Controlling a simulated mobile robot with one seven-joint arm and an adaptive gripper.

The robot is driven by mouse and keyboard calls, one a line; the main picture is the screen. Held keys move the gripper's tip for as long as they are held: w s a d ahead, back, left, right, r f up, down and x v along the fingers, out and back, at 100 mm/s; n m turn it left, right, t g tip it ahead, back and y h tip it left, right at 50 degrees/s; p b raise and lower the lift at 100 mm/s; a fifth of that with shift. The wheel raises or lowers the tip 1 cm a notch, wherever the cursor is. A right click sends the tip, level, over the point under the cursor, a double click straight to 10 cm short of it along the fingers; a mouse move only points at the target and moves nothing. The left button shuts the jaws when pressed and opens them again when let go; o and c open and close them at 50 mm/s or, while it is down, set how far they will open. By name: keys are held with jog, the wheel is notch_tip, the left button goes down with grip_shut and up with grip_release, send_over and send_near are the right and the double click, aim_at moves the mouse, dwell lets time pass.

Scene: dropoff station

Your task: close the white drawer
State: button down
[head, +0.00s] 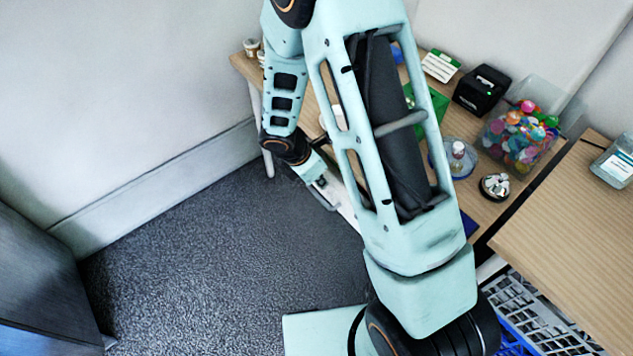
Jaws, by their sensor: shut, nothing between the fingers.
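A white drawer (348,213) shows as a narrow pale strip below the wooden table's front edge, between my gripper and my large arm link. Most of it is hidden behind my arm, so I cannot tell how far it stands out. My gripper (327,199) is at the drawer's left side, pointing down and to the right. It is shut and empty. It is close to the drawer, but I cannot tell whether it touches it.
The wooden table (480,212) holds a black box-shaped device (482,90), a clear bin of colourful items (520,138), a silver bell (494,186) and a small bottle (458,156). Another table (570,235) stands right, with crates (530,310) below. Dark carpet (220,250) at left is free.

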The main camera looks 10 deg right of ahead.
aim_at(332, 178)
jog(key=w+d, duration=0.2)
jog(key=d, duration=0.1)
jog(key=shift+s, duration=0.1)
dwell(0.4)
